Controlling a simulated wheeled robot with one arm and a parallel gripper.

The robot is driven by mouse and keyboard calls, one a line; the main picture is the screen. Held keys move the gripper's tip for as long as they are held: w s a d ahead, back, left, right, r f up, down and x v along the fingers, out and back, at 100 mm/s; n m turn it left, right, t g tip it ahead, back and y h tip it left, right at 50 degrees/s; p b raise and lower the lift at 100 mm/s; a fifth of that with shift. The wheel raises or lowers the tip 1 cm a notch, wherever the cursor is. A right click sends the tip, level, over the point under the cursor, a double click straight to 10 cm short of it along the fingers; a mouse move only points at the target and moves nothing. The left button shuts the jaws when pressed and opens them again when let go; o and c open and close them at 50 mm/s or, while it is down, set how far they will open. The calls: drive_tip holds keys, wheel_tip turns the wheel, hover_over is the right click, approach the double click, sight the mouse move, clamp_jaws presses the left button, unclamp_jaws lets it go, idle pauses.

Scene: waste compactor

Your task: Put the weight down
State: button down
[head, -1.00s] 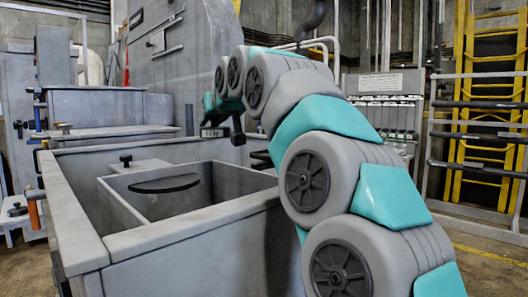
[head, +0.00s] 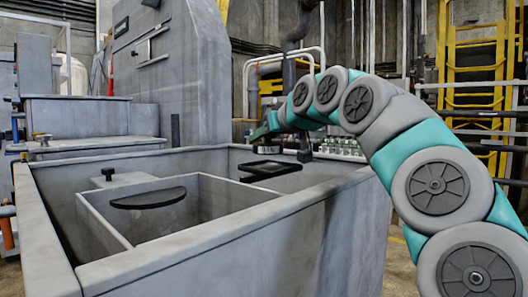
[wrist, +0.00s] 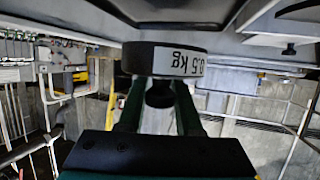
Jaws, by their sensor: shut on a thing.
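In the wrist view, the weight (wrist: 160,58) is a black disc labelled 0.5 kg, with a narrow dark knob. The view is upside down. My gripper (wrist: 159,93) is shut on the knob, one green finger on each side, with the disc beyond the fingertips. In the head view, my gripper (head: 264,131) is over the far right part of the big grey bin (head: 330,187), above a flat black square tray-like piece (head: 270,170).
An open inner grey box (head: 107,226) sits in the bin, with a black half-round piece (head: 148,199) at it. A black knob (head: 108,174) stands on a ledge beside it. A tall grey panel (head: 165,75) rises behind. Yellow ladders (head: 445,50) stand at the right.

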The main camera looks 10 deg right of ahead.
sight(264, 150)
drive_tip(key=shift+d, duration=0.15)
drive_tip(key=shift+f+b, duration=1.1)
drive_tip(key=shift+f, duration=0.7)
drive_tip(key=shift+r, duration=0.1)
drive_tip(key=c, duration=0.6)
unclamp_jaws()
drive_tip(key=b+v, duration=0.1)
drive_tip(key=v, duration=1.1)
